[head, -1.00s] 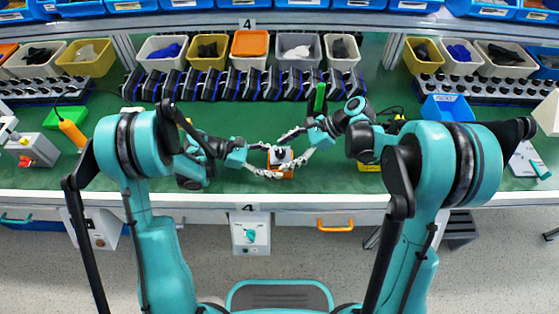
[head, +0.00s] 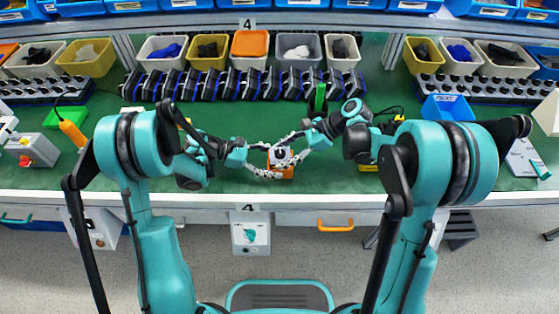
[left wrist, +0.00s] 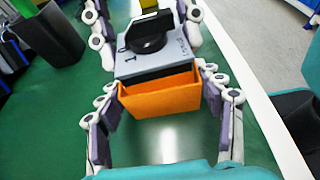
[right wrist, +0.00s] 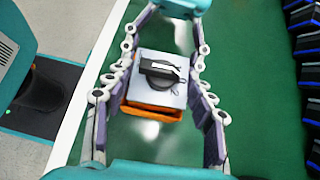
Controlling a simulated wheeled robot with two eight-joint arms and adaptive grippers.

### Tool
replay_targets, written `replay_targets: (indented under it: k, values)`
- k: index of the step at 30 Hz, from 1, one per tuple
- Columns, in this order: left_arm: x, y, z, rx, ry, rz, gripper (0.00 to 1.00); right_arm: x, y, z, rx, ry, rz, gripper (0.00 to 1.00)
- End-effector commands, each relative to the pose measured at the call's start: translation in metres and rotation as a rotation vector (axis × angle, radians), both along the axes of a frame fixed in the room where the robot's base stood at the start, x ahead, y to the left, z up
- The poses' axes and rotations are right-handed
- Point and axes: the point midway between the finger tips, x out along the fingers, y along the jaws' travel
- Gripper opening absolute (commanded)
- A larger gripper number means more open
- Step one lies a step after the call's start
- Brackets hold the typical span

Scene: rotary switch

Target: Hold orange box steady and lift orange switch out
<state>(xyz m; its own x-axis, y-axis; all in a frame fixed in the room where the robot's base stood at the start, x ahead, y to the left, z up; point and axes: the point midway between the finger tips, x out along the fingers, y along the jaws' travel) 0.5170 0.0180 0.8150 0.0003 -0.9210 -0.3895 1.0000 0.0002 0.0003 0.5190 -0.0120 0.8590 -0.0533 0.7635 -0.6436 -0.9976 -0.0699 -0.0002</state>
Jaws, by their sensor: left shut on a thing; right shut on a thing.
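The orange box (head: 284,171) sits on the green table in front of me, between my grippers. In the left wrist view its open-topped orange wall (left wrist: 161,98) shows between the fingers of my left gripper (head: 272,174), which is shut on it. The switch is a grey block with a black rotary knob (left wrist: 147,36). It also shows in the right wrist view (right wrist: 160,75), between the fingers of my right gripper (right wrist: 163,62), which is shut on it. The switch stands raised above the box's rim, with part of the box's inside visible. Whether its lower end is clear of the box is hidden.
A row of black and blue parts (head: 225,85) runs behind the work spot, with small bins (head: 251,44) beyond. A dark upright container with a green part (head: 318,100) stands behind my right gripper. Green table is free to the front.

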Motion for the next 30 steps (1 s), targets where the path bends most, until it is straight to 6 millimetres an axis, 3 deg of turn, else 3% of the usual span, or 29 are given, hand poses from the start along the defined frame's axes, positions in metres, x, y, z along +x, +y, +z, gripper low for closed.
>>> replay_targets:
  k: [8,30]
  values:
    - [0.0,0.0,-0.001,0.002,0.0,0.0,0.36,0.0,0.0,0.002,-0.001,0.0,0.0,0.25]
    - [0.0,0.0,-0.001,0.002,0.0,0.0,0.36,0.0,0.0,0.042,0.0,0.0,0.0,0.25]
